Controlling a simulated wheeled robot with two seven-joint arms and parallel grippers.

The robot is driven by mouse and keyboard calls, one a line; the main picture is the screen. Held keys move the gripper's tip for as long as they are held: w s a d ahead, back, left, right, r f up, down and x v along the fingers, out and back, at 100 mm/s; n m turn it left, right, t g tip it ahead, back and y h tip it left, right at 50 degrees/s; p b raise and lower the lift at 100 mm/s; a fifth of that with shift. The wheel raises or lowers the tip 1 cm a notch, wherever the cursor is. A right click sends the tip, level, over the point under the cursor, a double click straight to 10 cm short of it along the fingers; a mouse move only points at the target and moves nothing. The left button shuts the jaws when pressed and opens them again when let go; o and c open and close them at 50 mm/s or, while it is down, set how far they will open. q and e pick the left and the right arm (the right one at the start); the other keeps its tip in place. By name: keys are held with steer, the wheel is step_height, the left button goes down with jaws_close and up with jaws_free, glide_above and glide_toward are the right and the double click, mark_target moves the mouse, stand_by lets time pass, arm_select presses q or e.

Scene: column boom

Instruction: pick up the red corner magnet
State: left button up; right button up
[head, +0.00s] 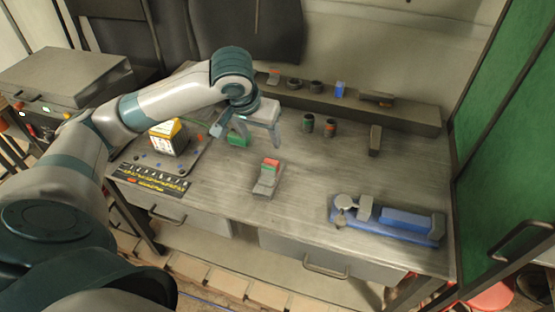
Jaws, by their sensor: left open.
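A small red piece (271,163), which looks like the red corner magnet, sits on a grey stepped block (266,182) in the middle of the workbench. Another small reddish piece (273,76) lies at the left of the back ledge; it is too small to identify. My left gripper (260,140) is open above the bench, a little behind the red piece on the block and apart from it. A green piece (237,140) lies on the bench just left of the gripper's fingers. I see nothing between the fingers. My right gripper is not in view.
A blue vise-like tool (388,220) lies at the bench's front right. Two small cylinders (319,126) stand behind the middle. A raised ledge (410,114) runs along the back with several small items. A yellow-white box (170,138) stands at left. The bench (300,205) is clear around the block.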

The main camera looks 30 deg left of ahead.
arm_select(q)
steer(key=shift+s+r, duration=0.15)
steer(key=shift+s, duration=0.1)
steer(key=p, duration=0.3)
glide_above(270, 161)
steer(key=s, duration=0.2)
step_height(270, 161, down, 10)
steer(key=shift+d+f, duration=0.15)
steer(key=shift+f, duration=0.05)
steer(key=shift+w+f, duration=0.2)
steer(key=shift+f, duration=0.35)
